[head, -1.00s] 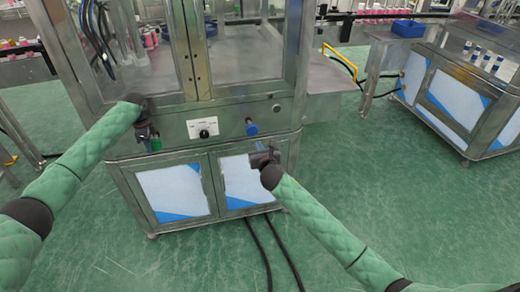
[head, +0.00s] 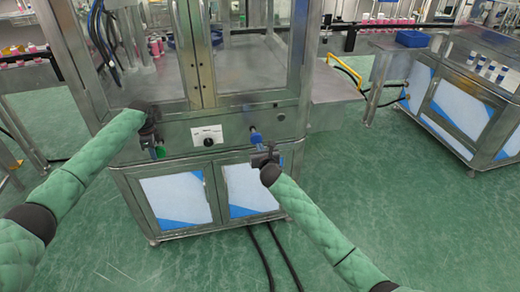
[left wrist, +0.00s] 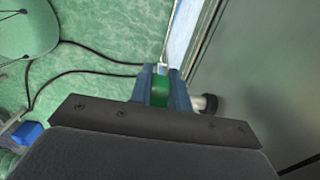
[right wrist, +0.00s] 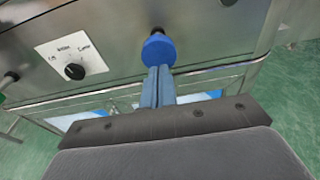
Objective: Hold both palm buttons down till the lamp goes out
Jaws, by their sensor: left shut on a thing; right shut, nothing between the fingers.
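The green palm button (head: 160,152) sticks out of the machine's front panel at the left. My left gripper (head: 152,146) is there, and in the left wrist view its blue fingers (left wrist: 162,88) are shut around the green button (left wrist: 160,92). The blue palm button (head: 255,138) is on the same panel further right; it also shows in the right wrist view (right wrist: 158,50). My right gripper (head: 263,150) is shut and empty, its fingertips (right wrist: 160,72) right at the blue button's near edge. I cannot tell whether they touch, or if either button is pressed. I cannot make out a lit lamp.
A dial on a white plate (head: 208,139) sits between the buttons. A small round fitting (head: 281,117) is at the panel's right. A steel side shelf (head: 335,82) and a second steel bench (head: 450,95) stand right. The green floor in front is clear apart from black cables (head: 265,260).

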